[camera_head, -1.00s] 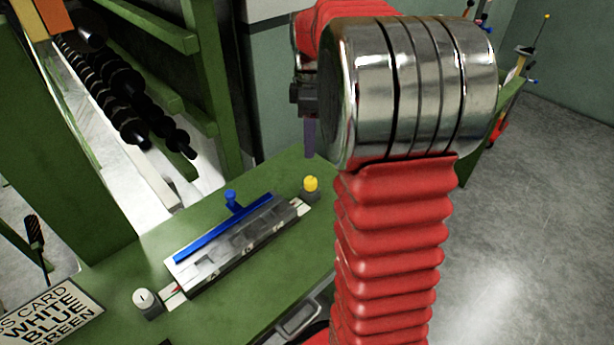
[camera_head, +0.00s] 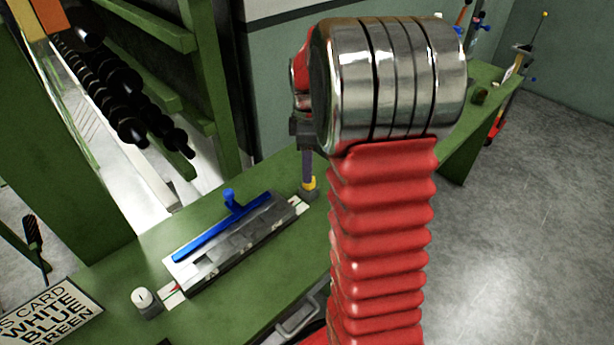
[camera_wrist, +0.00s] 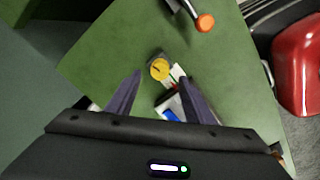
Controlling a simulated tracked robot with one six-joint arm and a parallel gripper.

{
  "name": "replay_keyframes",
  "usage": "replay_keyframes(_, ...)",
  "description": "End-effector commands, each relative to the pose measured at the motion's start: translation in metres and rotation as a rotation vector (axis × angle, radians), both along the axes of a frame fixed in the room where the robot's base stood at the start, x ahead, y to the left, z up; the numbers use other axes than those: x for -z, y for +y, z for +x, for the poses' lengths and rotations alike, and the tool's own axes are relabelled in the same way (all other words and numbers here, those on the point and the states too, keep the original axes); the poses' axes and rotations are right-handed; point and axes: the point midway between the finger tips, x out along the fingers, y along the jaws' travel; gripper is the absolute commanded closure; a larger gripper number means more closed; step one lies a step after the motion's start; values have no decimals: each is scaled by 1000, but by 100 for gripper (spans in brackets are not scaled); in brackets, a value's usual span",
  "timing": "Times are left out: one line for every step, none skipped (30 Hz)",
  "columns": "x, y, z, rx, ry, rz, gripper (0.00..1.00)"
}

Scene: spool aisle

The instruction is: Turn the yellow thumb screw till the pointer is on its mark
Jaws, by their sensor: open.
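The yellow thumb screw (camera_head: 311,183) stands on a small dark block at the far right end of the metal fixture (camera_head: 236,243) on the green bench. In the wrist view the yellow thumb screw (camera_wrist: 160,69) shows from above with a dark line on its face. My gripper (camera_head: 307,178) points down over it, and a finger partly hides it in the head view. In the wrist view my gripper (camera_wrist: 158,84) is open, with the screw between and beyond its fingertips. A pale scale with a red mark (camera_wrist: 177,80) lies beside the screw; the pointer's exact reading is too small to tell.
A white knob (camera_head: 142,298) stands at the fixture's near left end. A blue bar with an upright blue knob (camera_head: 231,196) lies along the fixture. A lettered card (camera_head: 48,318) is at lower left. An orange-ended tool (camera_wrist: 205,22) lies near the screw.

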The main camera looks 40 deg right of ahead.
Motion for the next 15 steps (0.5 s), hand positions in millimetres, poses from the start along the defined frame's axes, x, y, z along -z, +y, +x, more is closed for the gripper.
replay_keyframes(8, 0, 0, 0, 2, 1, 52)
replay_keyframes(13, 0, 0, 0, 2, 1, 52)
replay_keyframes(19, 0, -1, 0, 2, 1, 52)
replay_keyframes(23, 0, -1, 0, 2, 1, 52)
replay_keyframes(27, 0, -1, 0, 3, 1, 52)
replay_keyframes(32, 0, -1, 0, 2, 1, 52)
replay_keyframes(35, 0, 0, 0, 1, 1, 52)
replay_keyframes(37, 0, 0, 1, 1, 1, 52)
replay_keyframes(40, 0, 0, 1, 1, 1, 52)
replay_keyframes(42, 0, 0, 1, 0, 0, 52)
replay_keyframes(43, 0, 0, 1, 0, 0, 52)
replay_keyframes(45, 0, 0, 1, -1, -1, 52)
replay_keyframes(46, 0, 0, 1, -1, -1, 52)
replay_keyframes(46, 0, 0, 1, -1, -1, 52)
replay_keyframes(46, 0, 0, 1, -1, -1, 52)
